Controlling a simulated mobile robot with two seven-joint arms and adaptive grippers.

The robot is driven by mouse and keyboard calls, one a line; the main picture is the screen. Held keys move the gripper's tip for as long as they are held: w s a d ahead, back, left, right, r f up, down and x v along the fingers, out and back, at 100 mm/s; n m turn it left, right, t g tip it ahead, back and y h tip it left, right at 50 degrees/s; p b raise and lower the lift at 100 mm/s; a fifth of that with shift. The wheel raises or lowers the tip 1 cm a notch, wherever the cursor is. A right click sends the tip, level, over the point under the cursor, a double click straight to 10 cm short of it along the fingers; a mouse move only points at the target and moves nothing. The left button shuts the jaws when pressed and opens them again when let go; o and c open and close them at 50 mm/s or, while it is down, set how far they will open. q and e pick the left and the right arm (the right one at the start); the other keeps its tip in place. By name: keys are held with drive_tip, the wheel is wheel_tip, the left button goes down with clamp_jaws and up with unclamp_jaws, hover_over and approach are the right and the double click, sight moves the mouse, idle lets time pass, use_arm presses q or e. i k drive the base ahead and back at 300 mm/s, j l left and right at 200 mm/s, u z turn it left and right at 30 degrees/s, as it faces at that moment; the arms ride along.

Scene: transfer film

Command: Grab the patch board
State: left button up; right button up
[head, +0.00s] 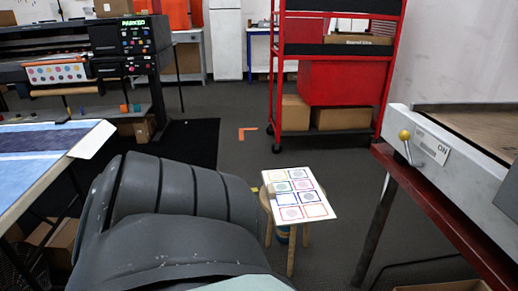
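The patch board (300,195) is a flat white sheet with rows of coloured square outlines around shaded patches. It lies on a small wooden stool (291,250) just right of the picture's middle, and its right side reaches past the stool top. A small tan piece shows at the board's left edge; I cannot tell what it is. A large dark grey link of my own arm fills the lower left and ends near the stool's left side. Neither of my grippers shows, so I see no hold on the board.
A red wheeled rack (334,85) stands behind the stool. A machine with a lever and an ON label (432,147) is on the right, on a red frame. A table with a blue printed sheet (40,155) is at left, a large printer (95,55) behind. Grey floor is open mid-picture.

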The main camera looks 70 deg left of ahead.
sight(296, 196)
drive_tip(key=u, duration=2)
drive_tip(key=i+j+z, duration=0.35)
drive_tip(key=i+j, duration=0.25)
drive_tip(key=i, duration=0.1)
